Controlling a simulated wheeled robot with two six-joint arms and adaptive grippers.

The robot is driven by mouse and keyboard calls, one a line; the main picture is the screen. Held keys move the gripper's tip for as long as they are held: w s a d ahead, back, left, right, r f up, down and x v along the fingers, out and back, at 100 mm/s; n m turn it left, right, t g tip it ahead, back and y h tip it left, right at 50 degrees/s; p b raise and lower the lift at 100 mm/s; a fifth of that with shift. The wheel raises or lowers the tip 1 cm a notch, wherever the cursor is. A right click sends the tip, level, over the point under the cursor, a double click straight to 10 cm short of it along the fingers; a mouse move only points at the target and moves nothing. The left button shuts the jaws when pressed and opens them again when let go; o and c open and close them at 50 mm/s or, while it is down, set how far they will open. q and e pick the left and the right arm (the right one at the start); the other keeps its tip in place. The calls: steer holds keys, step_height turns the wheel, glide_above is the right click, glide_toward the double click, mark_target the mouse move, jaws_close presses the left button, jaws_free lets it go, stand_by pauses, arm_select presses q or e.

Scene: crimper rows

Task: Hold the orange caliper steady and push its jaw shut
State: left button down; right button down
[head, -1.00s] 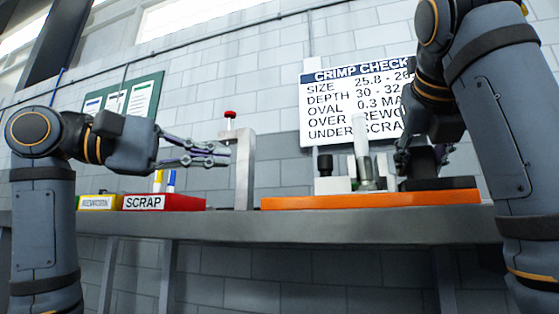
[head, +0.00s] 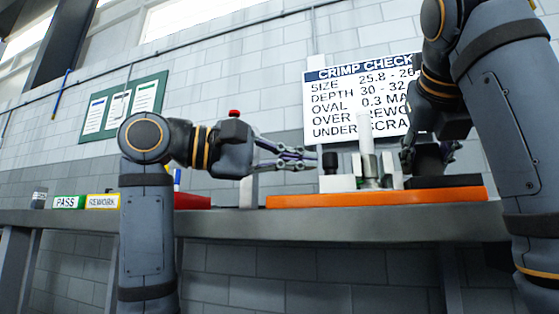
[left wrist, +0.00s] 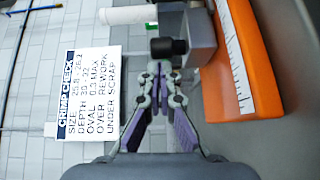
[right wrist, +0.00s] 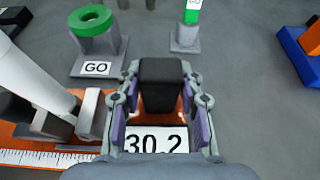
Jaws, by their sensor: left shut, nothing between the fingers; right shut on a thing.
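The orange caliper (head: 375,200) lies along the bench, and its beam with a white scale (left wrist: 237,45) fills the right of the left wrist view. Its pale jaw block (head: 338,183) carries a black knob (head: 329,163). A white tube (head: 366,140) stands among the jaw blocks. My left gripper (head: 313,160) is shut and empty, its tips just left of the knob; contact is unclear. My right gripper (right wrist: 160,75) is shut on the caliper's black block (right wrist: 162,85), above a display reading 30.2 (right wrist: 155,141). In the head view its fingers are partly hidden.
A grey post with a red top (head: 234,113) stands behind my left arm. A red bin (head: 192,201) and the PASS (head: 69,202) and REWORK (head: 103,201) boxes are to the left. A GO gauge with a green ring (right wrist: 90,20) stands beyond the caliper in the right wrist view.

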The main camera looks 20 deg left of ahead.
arm_select(q)
steer(key=shift+d, duration=0.1)
steer(key=shift+d, duration=0.75)
arm_select(e)
steer(key=shift+a, duration=0.1)
arm_select(q)
steer(key=a, duration=0.4)
steer(key=shift+w+a+r, duration=0.1)
steer(key=shift+w+a, duration=0.15)
steer(key=shift+a, duration=0.05)
steer(key=v, duration=0.9)
steer(key=shift+s+a, duration=0.2)
steer(key=shift+s, duration=0.15)
stand_by(0.9)
arm_select(e)
steer(key=c, duration=0.8)
jaws_free()
arm_select(q)
steer(key=shift+r, duration=0.1)
arm_select(e)
steer(key=shift+r, duration=0.1)
